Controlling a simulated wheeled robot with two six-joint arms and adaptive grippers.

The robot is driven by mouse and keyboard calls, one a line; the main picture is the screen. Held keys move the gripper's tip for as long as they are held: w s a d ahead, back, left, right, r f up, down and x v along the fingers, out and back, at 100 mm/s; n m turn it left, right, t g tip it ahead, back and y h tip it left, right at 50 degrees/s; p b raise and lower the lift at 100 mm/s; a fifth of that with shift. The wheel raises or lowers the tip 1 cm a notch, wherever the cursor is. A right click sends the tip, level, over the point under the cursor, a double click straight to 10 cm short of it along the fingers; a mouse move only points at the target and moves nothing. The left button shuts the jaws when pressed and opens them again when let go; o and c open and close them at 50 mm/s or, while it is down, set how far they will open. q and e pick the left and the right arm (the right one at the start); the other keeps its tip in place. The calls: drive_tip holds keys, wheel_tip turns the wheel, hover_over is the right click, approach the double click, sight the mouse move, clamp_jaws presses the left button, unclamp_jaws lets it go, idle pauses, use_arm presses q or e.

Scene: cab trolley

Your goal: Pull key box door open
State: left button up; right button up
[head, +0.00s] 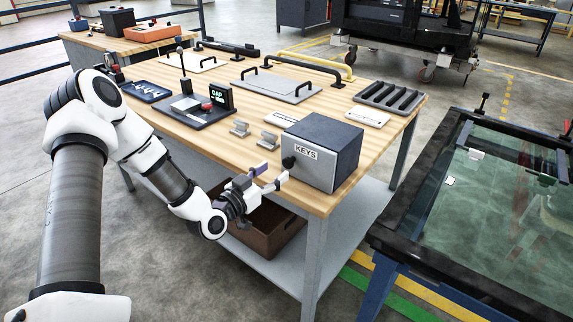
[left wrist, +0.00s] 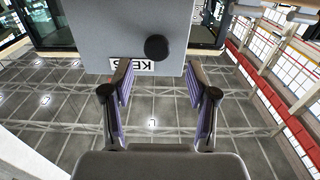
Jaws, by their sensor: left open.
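The key box (head: 330,147) is a dark box with a light grey front door, standing at the front right of the wooden table. Its door (head: 307,166) bears a "KEYS" label and a round black knob (head: 288,161), and looks shut. In the left wrist view the door (left wrist: 100,35) fills the top, with the knob (left wrist: 156,47) close to the label. My left gripper (head: 268,178) is open in front of the door, just short of the knob. In the left wrist view the knob lies beyond the fingertips (left wrist: 160,78), with nothing between the fingers. My right gripper is not in view.
The wooden table (head: 225,155) holds small metal brackets (head: 268,141), a tray with a display (head: 219,96), handled plates (head: 276,86) and a slotted rack (head: 390,97). A brown crate (head: 268,228) sits on the lower shelf. A glass-topped frame (head: 480,200) stands at the right.

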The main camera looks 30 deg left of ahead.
sight(286, 164)
use_arm(q)
drive_tip(key=w, duration=0.4)
drive_tip(key=w+d, duration=0.1)
drive_tip(key=w, duration=0.1)
drive_tip(key=shift+w+a, duration=0.15)
drive_tip(key=shift+w, duration=0.1)
drive_tip(key=shift+r, duration=0.1)
clamp_jaws()
drive_tip(key=shift+s, duration=0.1)
